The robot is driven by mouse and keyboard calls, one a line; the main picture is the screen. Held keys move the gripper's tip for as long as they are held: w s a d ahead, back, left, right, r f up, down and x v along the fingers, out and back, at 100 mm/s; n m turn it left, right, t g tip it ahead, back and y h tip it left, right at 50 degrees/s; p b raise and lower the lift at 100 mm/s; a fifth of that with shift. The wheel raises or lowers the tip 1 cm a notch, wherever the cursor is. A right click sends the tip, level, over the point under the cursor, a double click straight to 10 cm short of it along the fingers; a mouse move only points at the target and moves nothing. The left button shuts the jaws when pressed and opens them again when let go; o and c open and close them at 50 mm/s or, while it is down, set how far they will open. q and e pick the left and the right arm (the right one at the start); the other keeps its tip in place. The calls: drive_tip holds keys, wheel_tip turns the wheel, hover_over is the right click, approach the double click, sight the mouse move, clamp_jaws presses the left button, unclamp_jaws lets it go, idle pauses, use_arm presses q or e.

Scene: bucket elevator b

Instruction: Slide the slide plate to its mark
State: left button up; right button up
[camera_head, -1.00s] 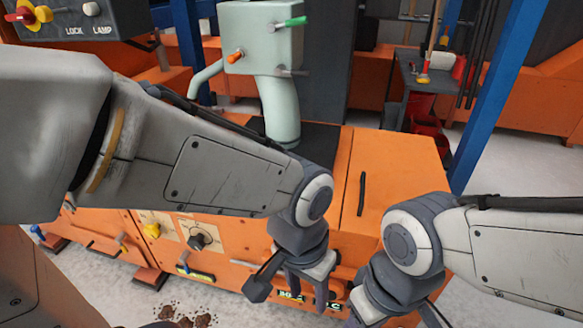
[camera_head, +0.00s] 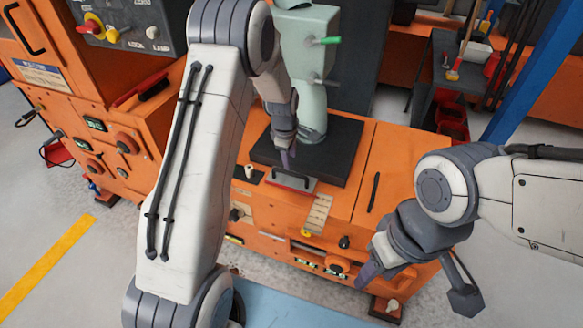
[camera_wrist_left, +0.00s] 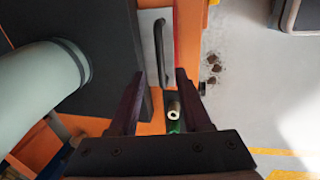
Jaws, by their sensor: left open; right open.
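The slide plate (camera_head: 299,184) is a small grey plate with a red edge and a dark bar handle, at the front edge of a black slab on the orange machine. In the left wrist view the plate (camera_wrist_left: 147,22) and its handle (camera_wrist_left: 164,50) lie ahead of my fingers. My left gripper (camera_head: 287,160) is open above the plate; its fingertips (camera_wrist_left: 159,76) appear on either side of the handle's near end. I cannot tell the gap in depth. My right gripper (camera_head: 412,275) is open and empty at the machine's right front. I cannot make out a mark for certain.
A beige strip with markings (camera_head: 318,214) lies right of the plate. A pale green column (camera_head: 312,110) stands on the black slab (camera_head: 345,140) behind it. A control box (camera_head: 125,25) is at upper left. A blue post (camera_head: 535,75) stands at right.

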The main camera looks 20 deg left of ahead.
sight(292, 173)
use_arm(q)
drive_tip(key=f, duration=0.2)
drive_tip(key=w+f, duration=0.1)
drive_tip(key=f, duration=0.4)
drive_tip(key=shift+w+d+f+b, duration=0.1)
drive_tip(key=shift+w+f+b, duration=0.15)
drive_tip(key=shift+b, duration=0.15)
clamp_jaws()
idle(0.9)
